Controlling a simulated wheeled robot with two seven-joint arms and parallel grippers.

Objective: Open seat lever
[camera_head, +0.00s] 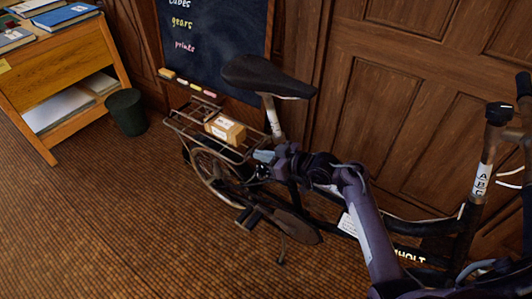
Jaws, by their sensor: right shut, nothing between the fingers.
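A bicycle stands side-on with its black saddle (268,76) raised on a pale seat post (273,117). My right arm reaches in from the bottom right, across the bicycle frame. My right gripper (263,157) is at the foot of the seat post, beside the seat clamp area, and is shut with nothing held. The seat lever cannot be made out; the gripper and wrist cover much of that area. Whether the fingers touch the bicycle cannot be told. My left gripper is not in view.
A rear rack (187,127) carries a cardboard box (225,129) just left of the gripper. Handlebars (499,114) stand at the right. A chalkboard (214,45) and wood panelling are behind. A bin (127,112) and a desk (62,70) stand left; the floor in front is clear.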

